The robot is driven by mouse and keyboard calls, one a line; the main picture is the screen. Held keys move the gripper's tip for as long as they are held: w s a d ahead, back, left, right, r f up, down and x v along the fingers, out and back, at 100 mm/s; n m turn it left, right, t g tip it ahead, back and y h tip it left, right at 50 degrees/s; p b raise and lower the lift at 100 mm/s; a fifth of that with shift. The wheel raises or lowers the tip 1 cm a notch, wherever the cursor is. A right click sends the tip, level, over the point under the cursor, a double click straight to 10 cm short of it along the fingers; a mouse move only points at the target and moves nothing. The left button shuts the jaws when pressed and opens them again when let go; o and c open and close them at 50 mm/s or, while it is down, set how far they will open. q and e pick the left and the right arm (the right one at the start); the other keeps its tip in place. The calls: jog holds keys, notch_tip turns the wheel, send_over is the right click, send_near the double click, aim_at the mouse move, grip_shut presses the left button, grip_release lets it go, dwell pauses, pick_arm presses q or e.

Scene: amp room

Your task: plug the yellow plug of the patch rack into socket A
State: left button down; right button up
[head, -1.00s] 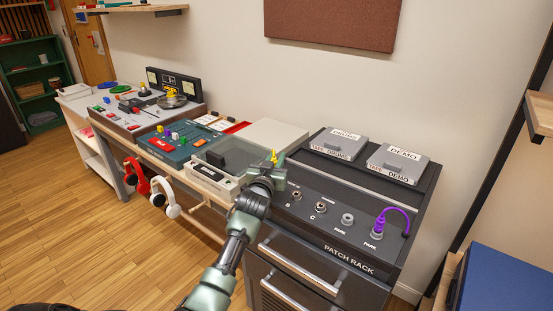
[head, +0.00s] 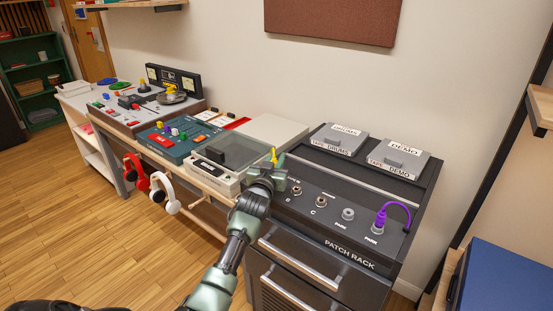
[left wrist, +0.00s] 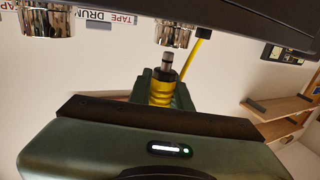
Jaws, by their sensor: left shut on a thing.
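My left gripper (head: 271,176) is over the left part of the patch rack (head: 349,256), shut on the yellow plug (head: 273,155). In the left wrist view the yellow plug (left wrist: 160,93) sits between the gripper's fingers (left wrist: 160,88), its dark-and-metal tip showing just short of a metal socket (left wrist: 175,33). I cannot tell whether tip and rim touch; the tip looks slightly off to one side. A yellow cable (left wrist: 193,58) runs beside it. In the head view socket A is hidden behind my gripper; socket B (head: 295,190) and socket C (head: 321,202) look empty. My right gripper is out of view.
An empty park socket (head: 348,214) and the purple plug (head: 379,222) in the other park socket lie to the right. Two tape boxes (head: 337,139) (head: 398,158) stand on the rack behind.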

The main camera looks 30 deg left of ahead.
pick_arm(q)
jog(key=shift+f+b, duration=0.75)
jog(key=shift+f, duration=0.3)
jog(key=c, duration=1.2)
grip_release()
jog(key=shift+s, duration=0.15)
jog(key=v, duration=0.7)
jog(key=shift+s+d+r, duration=0.1)
jog(key=shift+s, duration=0.15)
